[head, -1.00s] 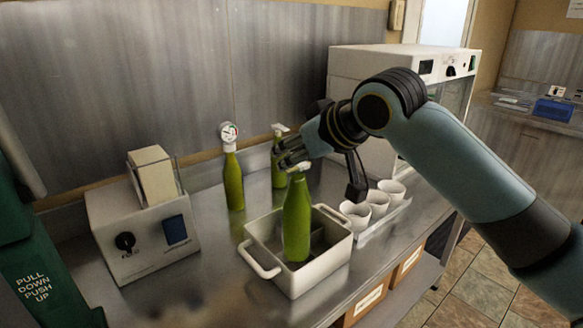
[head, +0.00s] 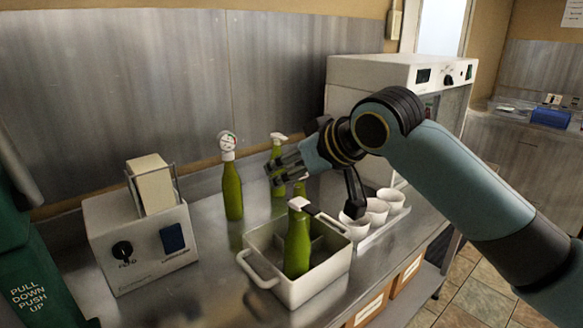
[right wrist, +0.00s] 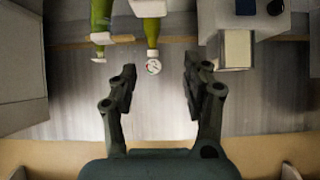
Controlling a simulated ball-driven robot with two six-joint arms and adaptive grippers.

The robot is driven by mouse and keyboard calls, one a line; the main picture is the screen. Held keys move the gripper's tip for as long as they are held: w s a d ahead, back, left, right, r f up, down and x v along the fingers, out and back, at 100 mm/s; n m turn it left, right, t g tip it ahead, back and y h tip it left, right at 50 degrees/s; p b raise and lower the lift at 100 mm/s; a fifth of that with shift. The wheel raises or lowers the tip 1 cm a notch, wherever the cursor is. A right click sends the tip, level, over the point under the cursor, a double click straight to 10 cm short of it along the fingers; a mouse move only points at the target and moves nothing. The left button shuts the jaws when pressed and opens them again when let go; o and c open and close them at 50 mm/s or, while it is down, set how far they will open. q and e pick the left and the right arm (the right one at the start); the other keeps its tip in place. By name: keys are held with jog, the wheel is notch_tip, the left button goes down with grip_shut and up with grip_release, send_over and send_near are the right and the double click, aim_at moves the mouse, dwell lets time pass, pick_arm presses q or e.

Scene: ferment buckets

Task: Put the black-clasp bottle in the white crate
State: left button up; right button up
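The black-clasp bottle (head: 297,247) is green with a white top and a black piece at its neck. It stands upright inside the white crate (head: 318,284), in the crate's front part. The crate is a rectangular box with handles on the steel counter. My right gripper (head: 284,172) is above and behind the bottle, apart from it. In the right wrist view its fingers (right wrist: 160,88) are spread with nothing between them. My left gripper is not in view.
A gauge-topped green bottle (head: 232,190) and a spray-topped one (head: 278,158) stand behind the crate. White cups (head: 377,208) stand right of the crate. A control box (head: 140,245) stands left.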

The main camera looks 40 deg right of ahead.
jog(key=shift+r, duration=0.2)
jog(key=a+p+v, duration=0.1)
jog(key=p+v, duration=0.2)
jog(key=v, duration=0.9)
jog(key=shift+d+r, duration=0.4)
jog(key=shift+d, duration=0.05)
jog(key=shift+f, duration=0.15)
